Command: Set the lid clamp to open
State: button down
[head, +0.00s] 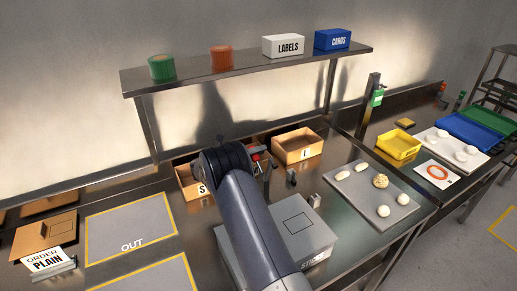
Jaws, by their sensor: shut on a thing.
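The grey machine (304,226) with a flat lid stands on the steel bench, partly behind my arm. A square outline is on its lid, and lettering on its front is partly covered. My gripper (262,168) shows only in part, as a dark shape with a red bit at the machine's back left, just right of my arm's elbow. It is shut on what seems to be the lid clamp. The fingertips and the clamp are too small and hidden to show the clamp's position. Small metal brackets (291,178) stand at the machine's back edge.
Open cardboard boxes marked S (188,181) and L (298,147) stand behind the machine. A tray (372,196) with several dough pieces lies to the right, a yellow bin (398,145) beyond. A shelf (250,67) hangs above. The OUT area (131,232) is clear.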

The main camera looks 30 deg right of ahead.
jog(key=shift+f, duration=0.15)
dwell(0.4)
jog(key=c, duration=1.3)
grip_release()
jog(key=shift+w, duration=0.1)
jog(key=a+b, duration=0.1)
jog(key=a, duration=0.4)
jog(key=a+b, duration=0.2)
jog(key=a, duration=0.4)
jog(key=shift+s, duration=0.2)
jog(key=shift+d, duration=0.15)
jog(key=d+p, duration=0.3)
jog(key=d, duration=0.7)
jog(key=shift+w+d, duration=0.1)
jog(key=shift+d, duration=0.2)
jog(key=shift+a, duration=0.1)
